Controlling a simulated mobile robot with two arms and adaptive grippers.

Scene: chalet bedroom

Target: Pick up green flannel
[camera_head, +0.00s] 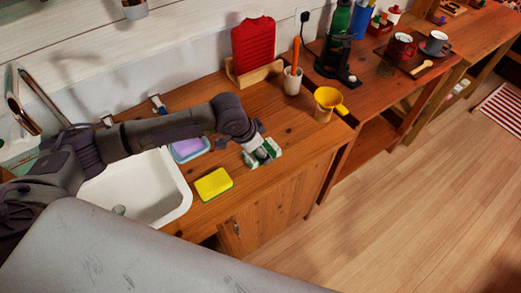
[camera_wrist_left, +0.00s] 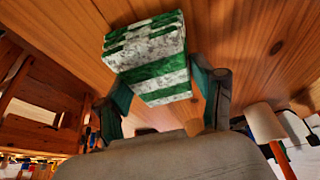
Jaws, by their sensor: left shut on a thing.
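The green flannel (camera_head: 273,148) is a folded block with green and white stripes. In the head view it is at the wooden counter, right of the yellow sponge, partly hidden by my left gripper (camera_head: 262,152). In the left wrist view the flannel (camera_wrist_left: 150,58) sits between the two fingers of my left gripper (camera_wrist_left: 163,88), which is shut on it. Wood shows behind it. I cannot tell whether the flannel touches the counter or is slightly above it. My right gripper is not in view.
A yellow sponge (camera_head: 213,184) lies near the white sink (camera_head: 180,203). A purple and blue item (camera_head: 189,148) is behind my arm. A yellow funnel (camera_head: 329,102), a white cup (camera_head: 292,82) with an orange handle and a red board (camera_head: 254,48) stand behind. Counter between is bare.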

